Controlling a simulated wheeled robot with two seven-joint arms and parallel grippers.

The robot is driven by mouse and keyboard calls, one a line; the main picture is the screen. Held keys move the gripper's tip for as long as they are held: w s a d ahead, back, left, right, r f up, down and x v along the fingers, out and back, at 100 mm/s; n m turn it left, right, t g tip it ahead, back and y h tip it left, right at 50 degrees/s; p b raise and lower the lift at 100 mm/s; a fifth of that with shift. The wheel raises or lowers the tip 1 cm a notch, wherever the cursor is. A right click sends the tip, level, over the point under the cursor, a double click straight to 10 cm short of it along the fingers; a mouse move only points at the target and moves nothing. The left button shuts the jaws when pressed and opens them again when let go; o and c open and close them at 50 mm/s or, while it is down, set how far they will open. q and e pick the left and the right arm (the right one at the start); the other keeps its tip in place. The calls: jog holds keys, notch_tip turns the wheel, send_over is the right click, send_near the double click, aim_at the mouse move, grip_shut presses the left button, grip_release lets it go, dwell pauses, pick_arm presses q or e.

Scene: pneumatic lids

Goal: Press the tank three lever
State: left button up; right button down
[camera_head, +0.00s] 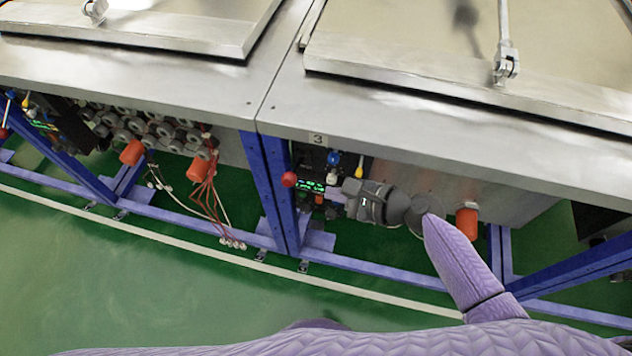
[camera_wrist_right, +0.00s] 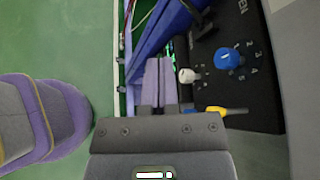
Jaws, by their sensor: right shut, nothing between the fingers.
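The tank three station carries a "3" label (camera_head: 318,139) under the front edge of its steel top. A red ball (camera_head: 289,179), probably the lever's knob, sticks out at the left of the black control panel (camera_head: 311,160). My right gripper (camera_head: 336,193) is in front of the panel, to the right of the red ball and apart from it. In the right wrist view the fingers (camera_wrist_right: 160,82) are together and empty, beside a white knob (camera_wrist_right: 188,76). No red ball is clear there. My left gripper is out of view.
The panel also has a blue knob (camera_wrist_right: 228,58) and a yellow handle (camera_wrist_right: 228,110). A blue frame post (camera_head: 268,185) stands left of the panel. An orange cylinder (camera_head: 467,222) hangs to the right. Open green floor (camera_head: 120,270) lies in front.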

jog(key=v, duration=0.3)
jog(key=shift+w+d, duration=0.15)
jog(key=s+d+f+n+g+h, duration=0.1)
jog(key=s+d+f+n+h, duration=0.2)
jog(key=s+f, duration=0.35)
jog(key=s+d+f+n+g+h, duration=0.1)
jog(key=s+d+f+n+h, duration=0.2)
jog(key=f, duration=0.7)
jog(key=s+d+f+n+g+h, duration=0.1)
jog(key=s+f+n+g+h, duration=0.1)
jog(key=s+f+n, duration=0.2)
jog(key=s+d+f+n+g+h, duration=0.2)
jog(key=s+f+n, duration=0.3)
jog(key=s+n, duration=0.6)
jog(key=s, duration=0.8)
jog(key=shift+s+d+f+h, duration=0.2)
jog(key=shift+d+h, duration=0.1)
jog(key=shift+h, duration=0.1)
dwell(3.2)
